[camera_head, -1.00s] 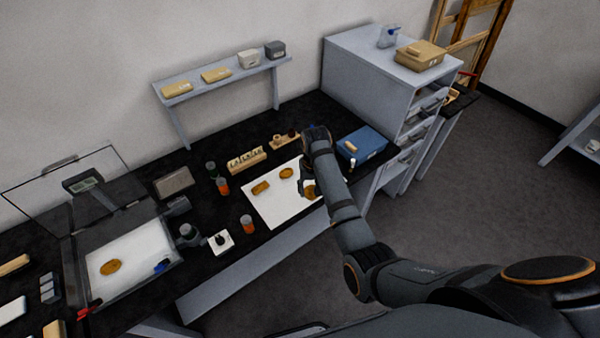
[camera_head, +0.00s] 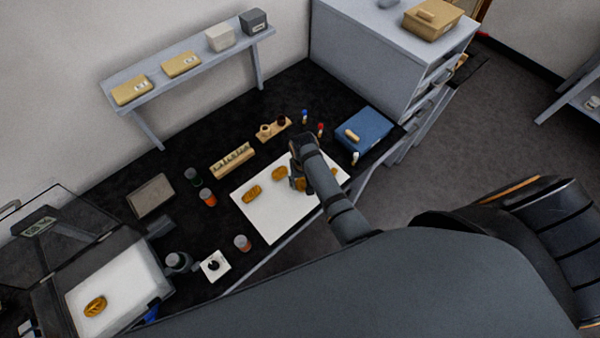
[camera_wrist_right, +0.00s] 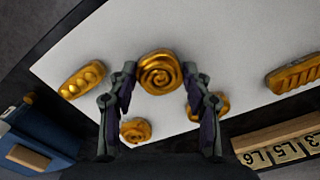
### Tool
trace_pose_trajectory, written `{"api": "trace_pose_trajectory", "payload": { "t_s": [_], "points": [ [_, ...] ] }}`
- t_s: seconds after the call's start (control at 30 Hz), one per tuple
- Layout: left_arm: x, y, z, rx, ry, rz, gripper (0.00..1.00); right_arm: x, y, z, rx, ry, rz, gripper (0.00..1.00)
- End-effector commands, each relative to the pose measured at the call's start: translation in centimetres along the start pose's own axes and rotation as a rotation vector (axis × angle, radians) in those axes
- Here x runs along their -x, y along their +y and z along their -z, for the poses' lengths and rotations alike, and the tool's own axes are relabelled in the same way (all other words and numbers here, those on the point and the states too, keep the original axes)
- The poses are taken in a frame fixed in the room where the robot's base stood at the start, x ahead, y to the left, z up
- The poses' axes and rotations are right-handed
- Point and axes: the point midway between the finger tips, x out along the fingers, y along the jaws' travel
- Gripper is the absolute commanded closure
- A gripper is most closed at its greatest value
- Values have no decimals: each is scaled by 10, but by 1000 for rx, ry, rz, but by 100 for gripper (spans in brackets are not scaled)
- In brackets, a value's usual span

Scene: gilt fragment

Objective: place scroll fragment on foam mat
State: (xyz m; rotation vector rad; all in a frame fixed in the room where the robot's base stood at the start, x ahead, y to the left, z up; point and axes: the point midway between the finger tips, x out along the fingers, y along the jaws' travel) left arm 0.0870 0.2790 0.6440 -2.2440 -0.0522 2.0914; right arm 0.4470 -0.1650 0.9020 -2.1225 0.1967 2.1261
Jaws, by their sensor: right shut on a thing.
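My right gripper (camera_wrist_right: 160,76) is shut on a gold scroll fragment with a spiral (camera_wrist_right: 158,72), with one finger on each side of it. In the head view my right gripper (camera_head: 297,178) is over the right part of a white sheet (camera_head: 265,222), partly hidden by its own arm. Whether the fragment is clear of the sheet I cannot tell. Another white pad (camera_head: 120,280) lies in an open clear-lidded case at the left and bears one gold fragment (camera_head: 95,306). I cannot tell which white surface is the foam mat. My left gripper is out of view.
Other gold pieces lie on the sheet, including an oblong one (camera_head: 252,193) and a ribbed bar (camera_wrist_right: 295,74). A lettered wooden block (camera_head: 232,160), small jars (camera_head: 208,198) and a blue box (camera_head: 363,130) surround the sheet. The sheet's front part is bare.

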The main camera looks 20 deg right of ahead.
Motion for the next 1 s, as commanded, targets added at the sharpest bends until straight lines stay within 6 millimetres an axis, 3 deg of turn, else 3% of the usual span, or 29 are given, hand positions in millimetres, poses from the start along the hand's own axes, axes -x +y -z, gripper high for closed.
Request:
{"api": "trace_pose_trajectory", "payload": {
  "t_s": [0.1, 0.17, 0.2, 0.27, 0.37, 0.5, 0.57, 0.67, 0.77, 0.9, 1.0],
  "points": [
    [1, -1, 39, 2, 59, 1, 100, -2, 0, -1, 0, 1, 0, 81],
    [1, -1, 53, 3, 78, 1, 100, -2, 0, -2, 0, 1, 0, 81],
    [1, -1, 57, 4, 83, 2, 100, -2, 0, -2, 0, 0, 0, 49],
    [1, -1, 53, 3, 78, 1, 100, -2, 0, -2, 0, 0, 0, 41],
    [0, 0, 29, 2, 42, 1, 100, -2, 0, -2, 0, 0, 0, 28],
    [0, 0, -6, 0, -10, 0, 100, -1, 0, -1, 0, 1, 0, 28],
    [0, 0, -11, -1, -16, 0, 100, -1, 0, -1, 0, 1, 0, 28],
    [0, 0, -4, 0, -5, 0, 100, 0, 0, -1, 0, 2, 0, 28],
    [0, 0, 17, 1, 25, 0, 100, 8, 0, 0, -1, 4, 1, 28],
    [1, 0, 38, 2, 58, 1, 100, 38, 0, 0, -2, 6, 2, 28],
    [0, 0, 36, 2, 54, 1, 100, 64, 0, 0, -1, 6, 1, 28]
  ]
}}
